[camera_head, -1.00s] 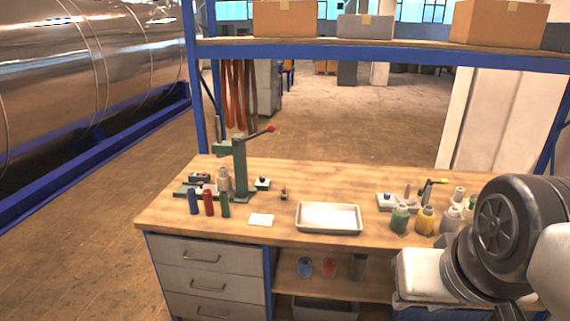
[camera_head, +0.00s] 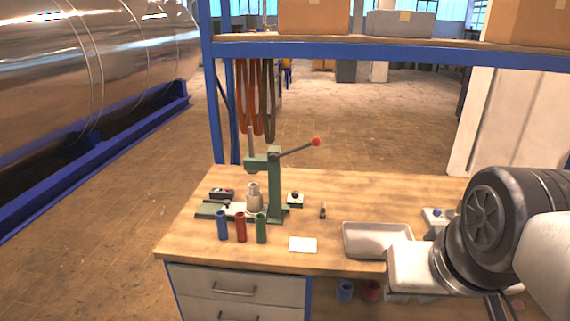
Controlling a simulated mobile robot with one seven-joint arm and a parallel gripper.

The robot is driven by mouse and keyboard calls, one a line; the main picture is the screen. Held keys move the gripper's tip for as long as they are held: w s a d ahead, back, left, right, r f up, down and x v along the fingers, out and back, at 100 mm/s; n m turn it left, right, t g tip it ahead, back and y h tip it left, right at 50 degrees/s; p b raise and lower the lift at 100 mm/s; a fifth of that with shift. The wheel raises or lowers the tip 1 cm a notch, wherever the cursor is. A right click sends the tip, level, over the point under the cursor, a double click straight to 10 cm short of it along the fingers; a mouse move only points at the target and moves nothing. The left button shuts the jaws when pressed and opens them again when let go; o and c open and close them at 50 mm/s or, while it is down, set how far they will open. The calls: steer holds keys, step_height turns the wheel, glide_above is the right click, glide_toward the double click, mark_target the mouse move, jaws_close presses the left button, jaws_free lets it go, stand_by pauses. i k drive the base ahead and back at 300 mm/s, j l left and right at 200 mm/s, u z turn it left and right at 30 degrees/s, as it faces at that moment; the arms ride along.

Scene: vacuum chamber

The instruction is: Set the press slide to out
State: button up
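The green press (camera_head: 274,186) stands at the left part of the workbench, with a lever ending in a red knob (camera_head: 316,141). Its low slide (camera_head: 233,209) lies at the base, with a pale plate and a metal cylindrical part (camera_head: 254,197) under the ram. Whether the slide is in or out I cannot tell at this size. My arm is at the right edge of the view, well apart from the press. The fingertips of my gripper are not clearly visible.
Blue, red and green cylinders (camera_head: 241,227) stand in front of the press. A white card (camera_head: 302,245) and metal tray (camera_head: 378,239) lie to the right. A small dark object (camera_head: 322,211) stands behind the card. A blue shelf frame (camera_head: 400,52) with boxes spans above the bench.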

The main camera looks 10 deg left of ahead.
mark_target(230, 208)
steer(key=i+j, duration=0.15)
steer(key=j, duration=0.2)
steer(key=i+j, duration=0.2)
steer(key=j, duration=0.2)
steer(key=i+j, duration=0.15)
steer(key=j, duration=0.2)
steer(key=i+j, duration=0.15)
steer(key=j, duration=0.2)
steer(key=i+j, duration=0.2)
steer(key=j, duration=0.2)
steer(key=i+j, duration=0.15)
steer(key=j, duration=0.2)
steer(key=i+j, duration=0.2)
steer(key=j, duration=0.15)
